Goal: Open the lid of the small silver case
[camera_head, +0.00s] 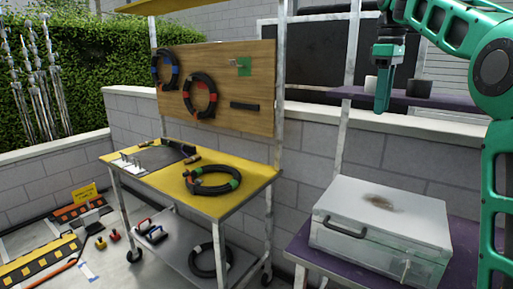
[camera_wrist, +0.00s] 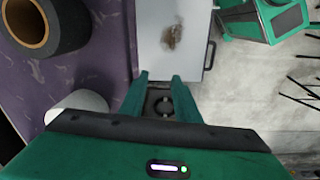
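The small silver case (camera_head: 345,261) sits on the purple shelf at the lower right in the head view. Its pale lid (camera_head: 405,213) looks shut and has a brown stain on top. A dark bar handle (camera_head: 340,229) is on the front left side. In the wrist view the lid (camera_wrist: 179,65) is seen from above, with the handle (camera_wrist: 210,55) at its right edge. My gripper (camera_head: 382,108) points down, high above the case and apart from it. In the wrist view my gripper (camera_wrist: 161,76) has its fingers spread with nothing held between them.
A black tape roll (camera_head: 418,88) and a white roll (camera_head: 371,84) stand on the upper purple shelf (camera_head: 455,100), close to my gripper. A yellow-topped cart (camera_head: 160,180) with coiled cables (camera_head: 213,180) stands left of the case. The space directly above the case is clear.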

